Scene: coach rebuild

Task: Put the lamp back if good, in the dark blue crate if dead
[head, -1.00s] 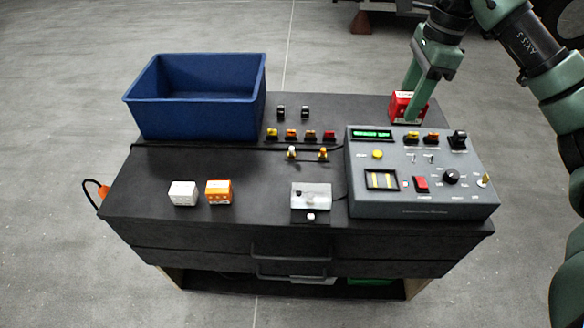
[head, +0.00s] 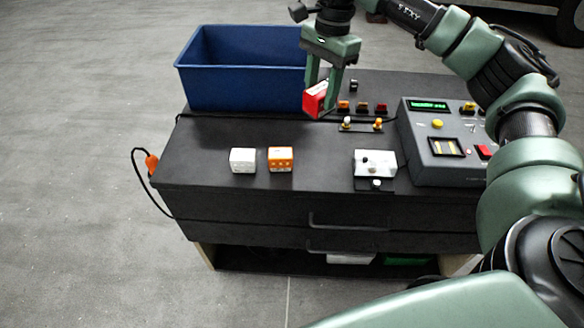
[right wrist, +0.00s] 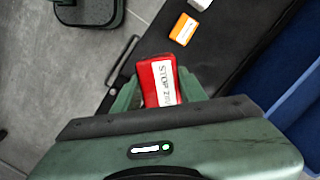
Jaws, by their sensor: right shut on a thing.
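My right gripper (head: 325,92) is shut on a red lamp block (head: 316,100) and holds it up above the bench, just right of the dark blue crate's right end. In the right wrist view the red block (right wrist: 158,84) sits between the fingers, with a white label that seems to read "STOP". The dark blue crate (head: 240,92) stands at the back left of the bench; its inside floor is not clearly visible. A white block (head: 243,161) and an orange block (head: 280,160) stand side by side on the bench front. My left gripper is not in view.
A grey test box (head: 440,160) with a lit green display stands at the right of the black bench (head: 215,190). A small white switch unit (head: 376,164) and small coloured parts lie left of it. An orange plug with cable (head: 151,163) hangs at the left edge.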

